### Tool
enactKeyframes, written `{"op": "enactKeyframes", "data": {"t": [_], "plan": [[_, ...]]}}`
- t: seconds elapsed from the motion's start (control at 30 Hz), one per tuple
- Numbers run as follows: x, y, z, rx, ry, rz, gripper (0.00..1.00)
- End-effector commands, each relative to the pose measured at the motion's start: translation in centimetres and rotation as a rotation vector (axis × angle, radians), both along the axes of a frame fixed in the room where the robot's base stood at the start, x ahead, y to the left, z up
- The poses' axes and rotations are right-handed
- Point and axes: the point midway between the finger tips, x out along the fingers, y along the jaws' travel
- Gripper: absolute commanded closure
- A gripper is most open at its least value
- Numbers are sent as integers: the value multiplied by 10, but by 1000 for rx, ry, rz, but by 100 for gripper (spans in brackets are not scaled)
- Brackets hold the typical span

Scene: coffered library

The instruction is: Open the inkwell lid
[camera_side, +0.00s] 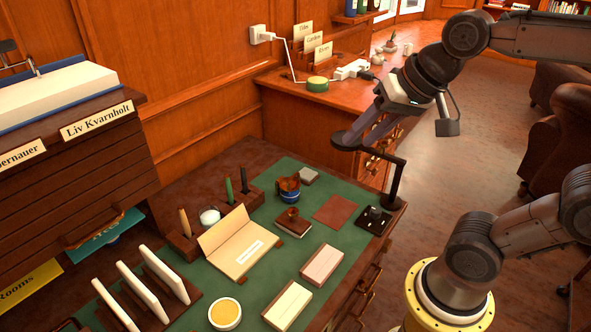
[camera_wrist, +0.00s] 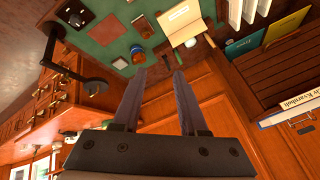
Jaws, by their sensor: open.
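The inkwell (camera_side: 289,195) stands on the green desk mat, near the back, with a dark blue body and a copper-brown top. It also shows small in the wrist view (camera_wrist: 138,57), just beyond my fingertips and slightly left of the gap between them. I cannot tell the exact position of its lid at this size. My gripper (camera_side: 364,133) is in the air above the desk's right side, up and to the right of the inkwell and apart from it. In the wrist view its two fingers (camera_wrist: 157,71) are spread with nothing between them.
A black desk lamp (camera_side: 396,182) stands between my gripper's side and the desk edge, its arm reaching near my fingers in the side view. A wooden rocker blotter (camera_side: 293,223), pen stand (camera_side: 183,243) and open folded card (camera_side: 236,262) are near the inkwell.

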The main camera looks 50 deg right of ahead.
Motion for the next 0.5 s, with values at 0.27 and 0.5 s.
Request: {"op": "enactKeyframes", "data": {"t": [0.27,0.5], "plan": [[98,-28,8,204,65,-390,58],[183,-74,-32,326,154,-693,58]]}}
